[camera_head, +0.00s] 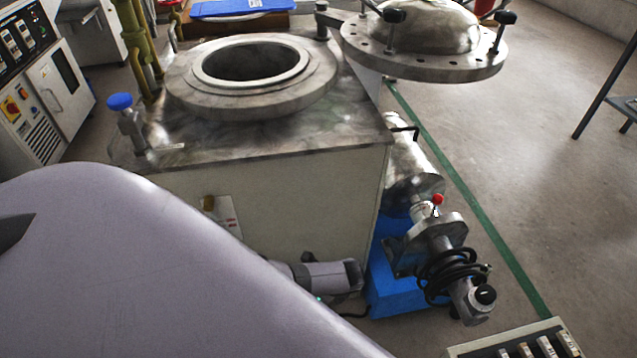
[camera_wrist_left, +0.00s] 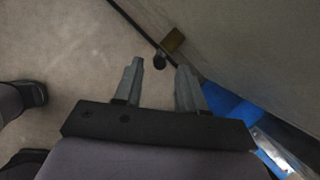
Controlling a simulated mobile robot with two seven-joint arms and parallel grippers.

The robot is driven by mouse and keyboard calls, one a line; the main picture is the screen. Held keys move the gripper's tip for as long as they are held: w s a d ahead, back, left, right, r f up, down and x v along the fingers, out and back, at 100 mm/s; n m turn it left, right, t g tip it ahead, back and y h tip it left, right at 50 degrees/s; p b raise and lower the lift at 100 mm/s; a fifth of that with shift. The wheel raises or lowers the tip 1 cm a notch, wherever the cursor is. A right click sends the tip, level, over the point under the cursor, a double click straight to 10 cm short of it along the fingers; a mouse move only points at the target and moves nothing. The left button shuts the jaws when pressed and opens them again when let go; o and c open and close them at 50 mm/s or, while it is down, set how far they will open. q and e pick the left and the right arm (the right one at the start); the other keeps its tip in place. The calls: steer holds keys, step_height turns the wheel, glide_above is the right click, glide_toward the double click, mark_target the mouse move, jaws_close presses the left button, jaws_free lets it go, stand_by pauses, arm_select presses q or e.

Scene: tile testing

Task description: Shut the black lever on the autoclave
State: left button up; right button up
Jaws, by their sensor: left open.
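The autoclave (camera_head: 270,195) is a pale box with a grey metal top, a round open mouth and a brown block (camera_head: 208,203) on its front panel. In the left wrist view, a small dark rounded piece (camera_wrist_left: 159,62), perhaps the end of the black lever, shows beside the brown block (camera_wrist_left: 173,39). My left gripper (camera_wrist_left: 160,67) is open and empty, its two grey fingers pointing toward the dark piece, which appears between the tips. I cannot tell whether they touch it. The head view does not show these fingers. My right gripper is not in view.
The round flanged lid (camera_head: 425,66) with black knobs is swung to the right of the mouth. A pump (camera_head: 435,240) on a blue base (camera_head: 395,290) stands right of the autoclave. A blue-capped valve (camera_head: 122,112) rises at its left corner. The floor at right is mostly clear.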

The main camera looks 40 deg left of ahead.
arm_select(q)
steer(key=shift+p+v, duration=0.65)
steer(key=shift+v, duration=0.75)
